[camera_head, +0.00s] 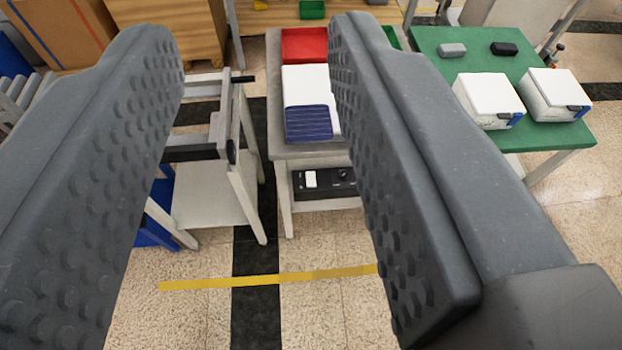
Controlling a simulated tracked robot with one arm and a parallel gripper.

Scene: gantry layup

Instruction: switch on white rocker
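The white rocker (311,179) is a small white switch on the left part of a black panel (325,190). The panel sits under the top of a grey table, and its right end is partly hidden by my right finger. A small dark knob (343,174) is on the panel to the right of the rocker. My gripper (255,75) is open and empty, with its two studded grey fingers wide apart in the foreground. The panel lies beyond and between the fingers, well apart from them. The rocker's tilt is too small to tell.
The grey table (300,152) carries a red bin (303,45), a white item and a dark blue striped panel (308,123). A green table (560,125) with white boxes stands right. A grey frame stand (215,190) stands left. The floor before the table, with a yellow line (260,280), is clear.

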